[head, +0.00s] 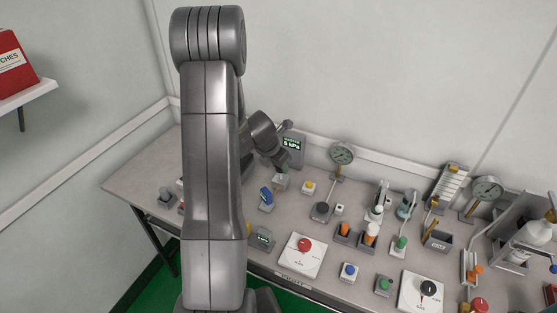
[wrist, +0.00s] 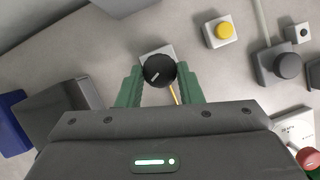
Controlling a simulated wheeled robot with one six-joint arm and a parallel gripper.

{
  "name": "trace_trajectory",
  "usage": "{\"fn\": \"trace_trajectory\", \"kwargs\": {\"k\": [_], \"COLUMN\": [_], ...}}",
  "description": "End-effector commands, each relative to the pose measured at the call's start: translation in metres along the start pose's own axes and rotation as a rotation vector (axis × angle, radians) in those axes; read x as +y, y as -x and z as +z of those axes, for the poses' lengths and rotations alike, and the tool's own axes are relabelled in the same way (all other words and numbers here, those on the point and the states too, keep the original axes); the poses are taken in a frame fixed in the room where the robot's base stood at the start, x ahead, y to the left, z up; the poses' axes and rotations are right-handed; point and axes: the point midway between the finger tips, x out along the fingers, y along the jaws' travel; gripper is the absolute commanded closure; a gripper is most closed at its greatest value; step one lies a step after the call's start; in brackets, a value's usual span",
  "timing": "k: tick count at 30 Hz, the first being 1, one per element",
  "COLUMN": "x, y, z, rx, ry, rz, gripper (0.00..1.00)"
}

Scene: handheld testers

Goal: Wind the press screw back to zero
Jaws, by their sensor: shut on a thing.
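The press screw shows in the wrist view as a round black knob (wrist: 160,71) with a pale mark on its top, on a light grey block (wrist: 149,52). My gripper (wrist: 161,80) has its green fingers on both sides of the knob and is shut on it. A thin yellow strip (wrist: 174,93) shows just below the knob. In the head view my gripper (head: 282,171) is small, at the back of the bench, over a grey block (head: 280,184); the knob is hard to make out there. Behind it a display (head: 292,144) shows a green kPa reading, its digits too small to be sure of.
A yellow button (wrist: 224,31) and a dark round knob (wrist: 288,65) stand to the right. A blue device (head: 266,197) is nearby at the front left. A red-knobbed white box (head: 291,262) and a dial gauge (head: 342,152) stand farther right. My arm hides part of the bench's left side.

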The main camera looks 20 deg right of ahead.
Motion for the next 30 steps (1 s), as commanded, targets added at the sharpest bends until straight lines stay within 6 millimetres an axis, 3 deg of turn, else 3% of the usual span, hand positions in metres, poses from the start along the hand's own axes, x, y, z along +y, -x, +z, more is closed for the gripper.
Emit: {"fn": "trace_trajectory", "kwargs": {"k": [15, 30], "x": [-0.0077, -0.0081], "y": [-0.0003, -0.0036], "z": [-0.0025, -0.0033], "rx": [0.012, 0.011], "ry": [0.391, 0.522], "rz": [0.155, 0.211], "gripper": [0.90, 0.90]}}
